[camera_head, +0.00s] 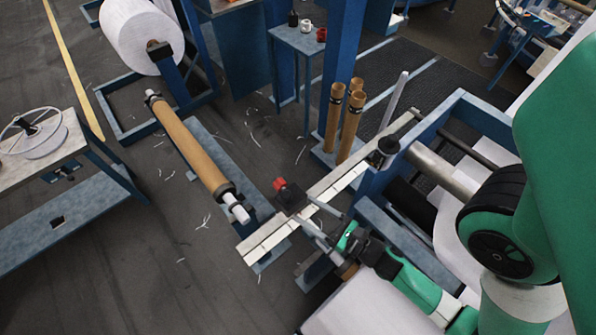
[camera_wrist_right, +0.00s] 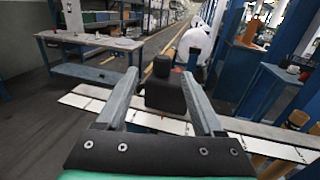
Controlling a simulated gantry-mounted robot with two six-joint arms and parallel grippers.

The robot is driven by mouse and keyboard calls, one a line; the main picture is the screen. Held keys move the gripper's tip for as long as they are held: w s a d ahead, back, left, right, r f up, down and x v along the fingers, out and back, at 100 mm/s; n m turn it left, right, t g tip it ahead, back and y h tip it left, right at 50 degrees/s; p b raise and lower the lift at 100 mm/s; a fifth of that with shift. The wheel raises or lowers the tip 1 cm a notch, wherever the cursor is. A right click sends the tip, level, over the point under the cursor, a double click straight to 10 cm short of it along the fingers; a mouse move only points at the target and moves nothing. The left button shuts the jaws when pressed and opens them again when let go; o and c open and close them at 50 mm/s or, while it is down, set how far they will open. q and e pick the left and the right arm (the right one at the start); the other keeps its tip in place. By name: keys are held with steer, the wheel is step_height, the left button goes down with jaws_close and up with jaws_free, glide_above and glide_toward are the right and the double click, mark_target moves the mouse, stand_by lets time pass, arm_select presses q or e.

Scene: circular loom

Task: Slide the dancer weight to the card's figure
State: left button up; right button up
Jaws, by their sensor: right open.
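The dancer weight (camera_head: 291,199) is a dark block with a red knob (camera_head: 280,184) on top. It sits on a long pale bar (camera_head: 335,183) with dark division marks, towards the bar's near-left end. My right gripper (camera_head: 309,213) is open at the weight, its two fingers pointing at it. In the right wrist view the weight (camera_wrist_right: 164,96) shows between the open fingers (camera_wrist_right: 160,78), with gaps on both sides. I cannot make out a card or its figure. My left gripper is in neither view.
A dark knob-like part (camera_head: 386,146) stands at the bar's far part, near the blue frame (camera_head: 450,112). A brown roller (camera_head: 190,150) lies left of the bar. Brown tubes (camera_head: 350,125) stand behind it. A table with a wheel (camera_head: 40,135) is at far left.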

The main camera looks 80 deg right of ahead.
mark_target(282, 192)
steer(key=x, duration=1)
steer(key=shift+d+r, duration=0.1)
steer(key=shift+d, duration=0.15)
steer(key=shift+w+d, duration=0.25)
steer(key=shift+w, duration=0.3)
jaws_close()
steer(key=shift+p, duration=0.3)
stand_by(0.3)
